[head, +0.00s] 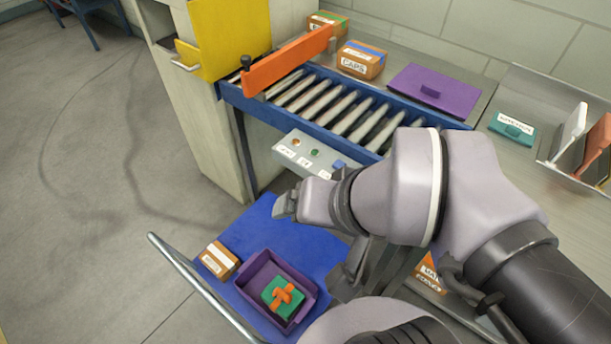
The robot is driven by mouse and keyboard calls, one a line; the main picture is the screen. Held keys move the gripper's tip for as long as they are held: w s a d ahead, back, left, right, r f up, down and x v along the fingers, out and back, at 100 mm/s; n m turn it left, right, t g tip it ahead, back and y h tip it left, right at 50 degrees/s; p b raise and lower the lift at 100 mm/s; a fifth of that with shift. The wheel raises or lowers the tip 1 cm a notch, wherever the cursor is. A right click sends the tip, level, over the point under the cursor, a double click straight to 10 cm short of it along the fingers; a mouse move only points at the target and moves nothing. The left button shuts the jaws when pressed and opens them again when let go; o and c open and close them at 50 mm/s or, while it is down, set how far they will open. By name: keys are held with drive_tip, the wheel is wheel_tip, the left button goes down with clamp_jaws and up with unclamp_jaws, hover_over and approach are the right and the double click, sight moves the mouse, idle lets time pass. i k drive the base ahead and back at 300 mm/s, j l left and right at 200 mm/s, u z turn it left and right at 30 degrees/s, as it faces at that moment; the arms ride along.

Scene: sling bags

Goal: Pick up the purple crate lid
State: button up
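The purple crate lid (434,91) is a flat purple panel with a small raised handle block near its front edge. It lies flat on the grey metal counter (487,88) behind the roller conveyor. A purple crate (254,299) stands open on the blue cart top at the bottom, with a green block (277,299) topped by an orange piece (284,295) inside. My gripper (285,206) is above the blue cart, left of and well apart from the lid. It is seen side-on, so its finger gap is hidden; I see nothing held.
The roller conveyor (334,107) has a raised orange bar (288,62) at its left. Two cardboard boxes (361,60) (327,22) stand left of the lid. A teal labelled item (512,129) and a rack (574,176) are right. A control box (303,155) sits below the conveyor.

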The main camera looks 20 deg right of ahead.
sight(452, 97)
drive_tip(key=z, duration=1.25)
drive_tip(key=k+u, duration=0.2)
drive_tip(key=u, duration=0.25)
drive_tip(key=k+u, duration=0.25)
drive_tip(key=u, duration=0.25)
drive_tip(key=k+u, duration=0.2)
drive_tip(key=u, duration=0.25)
drive_tip(key=z, duration=1.35)
drive_tip(key=i+l, duration=0.2)
drive_tip(key=i, duration=0.2)
drive_tip(key=i+l, duration=0.25)
drive_tip(key=i, duration=0.2)
drive_tip(key=i+l+u, duration=0.1)
drive_tip(key=i, duration=0.3)
drive_tip(key=l, duration=0.1)
